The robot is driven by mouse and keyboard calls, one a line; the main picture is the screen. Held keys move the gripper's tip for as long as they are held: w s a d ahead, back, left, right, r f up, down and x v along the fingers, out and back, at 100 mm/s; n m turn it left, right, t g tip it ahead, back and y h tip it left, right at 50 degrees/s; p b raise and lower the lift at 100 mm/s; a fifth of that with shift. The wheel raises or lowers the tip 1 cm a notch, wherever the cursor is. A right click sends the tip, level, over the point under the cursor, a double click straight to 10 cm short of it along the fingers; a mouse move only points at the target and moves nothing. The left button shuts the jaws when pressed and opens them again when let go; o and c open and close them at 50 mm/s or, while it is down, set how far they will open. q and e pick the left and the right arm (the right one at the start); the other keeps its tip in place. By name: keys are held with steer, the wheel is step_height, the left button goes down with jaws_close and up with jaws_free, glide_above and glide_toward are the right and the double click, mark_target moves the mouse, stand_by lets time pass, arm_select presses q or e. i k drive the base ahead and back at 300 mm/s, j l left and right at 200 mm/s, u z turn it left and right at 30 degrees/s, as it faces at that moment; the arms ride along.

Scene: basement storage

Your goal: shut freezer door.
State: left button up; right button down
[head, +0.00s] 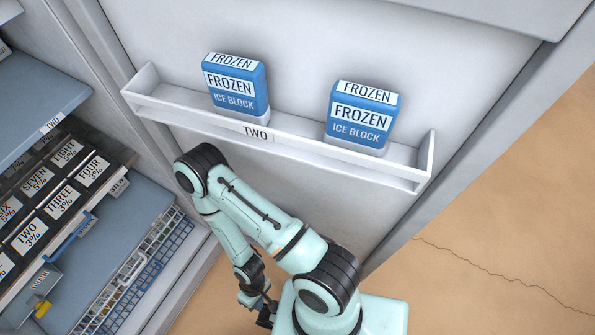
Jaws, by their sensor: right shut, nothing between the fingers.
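The freezer door (330,35) is open, with its inner face toward me. It bears a white door shelf (290,145) labelled TWO. Two blue FROZEN ice blocks stand upright on that shelf, one at the left (236,85) and one at the right (362,115). The freezer's interior (30,85) shows at the left, beside the door. My right gripper (266,312) is low in the picture, below the door shelf. It is shut, pointing down, and holds nothing. My right arm hides part of the door's lower area. My left gripper is not in view.
Inside the freezer are blue shelves and several labelled black boxes (50,195). A wire basket (140,270) and a yellow-tipped item (42,308) lie at lower left. Bare tan floor (500,230) with a crack extends right of the door.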

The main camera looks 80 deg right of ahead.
mark_target(470, 77)
steer(key=k+j, duration=0.15)
steer(key=k, duration=0.3)
steer(key=k+j+z, duration=0.1)
steer(key=k, duration=0.35)
steer(key=k+l, duration=0.15)
steer(key=k, duration=0.25)
steer(key=k+l+z, duration=0.1)
steer(key=k, duration=0.3)
steer(key=l, duration=0.55)
steer(key=k+l+u, duration=0.1)
steer(key=l, duration=0.45)
steer(key=l+u, duration=0.2)
steer(key=l, duration=0.45)
steer(key=l+u, duration=0.2)
steer(key=l, duration=0.5)
steer(key=k+l+u, duration=0.2)
steer(key=l, duration=0.45)
steer(key=i+u, duration=0.2)
steer(key=k+l, duration=0.05)
steer(key=k, duration=0.05)
